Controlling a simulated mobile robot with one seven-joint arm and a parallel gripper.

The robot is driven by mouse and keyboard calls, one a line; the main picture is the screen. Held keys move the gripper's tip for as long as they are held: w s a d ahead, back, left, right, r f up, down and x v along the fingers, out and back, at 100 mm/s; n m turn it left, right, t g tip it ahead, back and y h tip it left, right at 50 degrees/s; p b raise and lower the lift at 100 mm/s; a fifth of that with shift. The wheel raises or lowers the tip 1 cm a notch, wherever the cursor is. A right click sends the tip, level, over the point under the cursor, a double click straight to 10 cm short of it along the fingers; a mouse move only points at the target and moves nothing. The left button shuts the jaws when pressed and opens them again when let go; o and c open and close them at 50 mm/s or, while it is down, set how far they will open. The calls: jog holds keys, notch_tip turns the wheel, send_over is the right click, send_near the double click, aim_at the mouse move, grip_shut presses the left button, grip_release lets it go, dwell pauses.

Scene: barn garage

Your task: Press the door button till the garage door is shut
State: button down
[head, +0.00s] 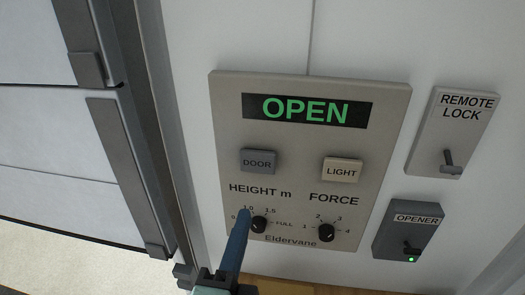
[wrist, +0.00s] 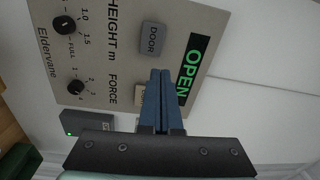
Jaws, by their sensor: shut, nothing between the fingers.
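The DOOR button (head: 259,160) is a grey block on the left of a beige control panel (head: 290,85). The panel's display (head: 306,110) reads OPEN in green. My gripper (head: 243,212) is shut and empty, its blue fingers pointing up below the DOOR button in the head view. In the wrist view the gripper tips (wrist: 160,72) show just beside the DOOR button (wrist: 152,38); I cannot see contact. The garage door (head: 50,135) hangs at the left, with a pale strip below its lower edge.
A LIGHT button (head: 341,169) sits right of DOOR. Below are the HEIGHT knob (head: 258,224), beside my fingers, and the FORCE knob (head: 326,232). At the right are a REMOTE LOCK switch (head: 453,130) and an OPENER switch (head: 408,232) with a lit green lamp.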

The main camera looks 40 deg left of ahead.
jog(key=shift+s+a+f+m+g, duration=0.3)
jog(key=shift+s+a+f+m, duration=0.15)
jog(key=shift+f, duration=0.2)
jog(key=b, duration=1.5)
send_near(256, 164)
jog(key=p+x, duration=0.2)
jog(key=x, duration=0.3)
jog(key=shift+w+a+r, duration=0.1)
jog(key=shift+w+r, duration=0.05)
jog(key=shift+p+x, duration=0.35)
jog(key=shift+x, duration=0.4)
